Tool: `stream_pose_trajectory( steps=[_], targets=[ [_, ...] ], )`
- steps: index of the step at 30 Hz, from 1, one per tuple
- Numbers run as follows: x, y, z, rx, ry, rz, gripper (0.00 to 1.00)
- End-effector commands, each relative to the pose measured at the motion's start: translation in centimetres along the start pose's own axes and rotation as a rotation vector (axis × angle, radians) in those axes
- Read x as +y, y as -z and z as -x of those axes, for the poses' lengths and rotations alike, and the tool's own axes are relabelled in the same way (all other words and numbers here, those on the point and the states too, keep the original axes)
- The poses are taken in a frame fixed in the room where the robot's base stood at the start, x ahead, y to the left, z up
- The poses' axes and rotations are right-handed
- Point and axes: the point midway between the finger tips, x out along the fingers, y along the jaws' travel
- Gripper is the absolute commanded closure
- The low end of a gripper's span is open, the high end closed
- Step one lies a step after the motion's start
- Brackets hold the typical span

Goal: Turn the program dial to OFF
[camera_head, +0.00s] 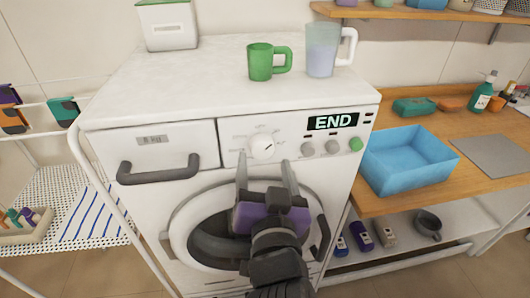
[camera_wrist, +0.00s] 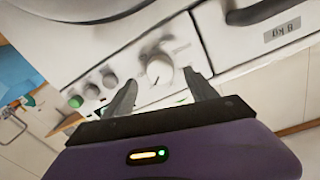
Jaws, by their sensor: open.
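The white program dial (camera_head: 262,146) sits on the washing machine's front panel, left of the display (camera_head: 332,122) that reads END. A dark pointer line shows on the dial; the label texts around it are too small to read. My gripper (camera_head: 265,164) is open just below the dial in the head view, its two fingers pointing up toward the panel. In the wrist view the dial (camera_wrist: 159,70) shows beyond and between the open fingertips (camera_wrist: 162,80), and nothing is between them. The fingers appear apart from the dial.
Two grey knobs (camera_head: 308,149) and a green button (camera_head: 355,144) are right of the dial. The drawer handle (camera_head: 158,168) juts out at the left. A blue basin (camera_head: 408,160) sits on the right counter.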

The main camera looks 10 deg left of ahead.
Motion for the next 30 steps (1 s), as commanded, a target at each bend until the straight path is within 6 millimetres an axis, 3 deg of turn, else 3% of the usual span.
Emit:
stream_pose_trajectory(
  steps=[7,18,27,30],
  targets=[
    [0.0,0.1,-3.0,0.0,0.0,0.001,0.34],
    [0.0,0.0,-3.5,0.0,0.001,0.0,0.34],
    [0.0,0.0,-3.5,0.0,0.001,0.0,0.92],
    [0.0,0.0,-3.5,0.0,0.001,0.002,0.96]
  ],
)
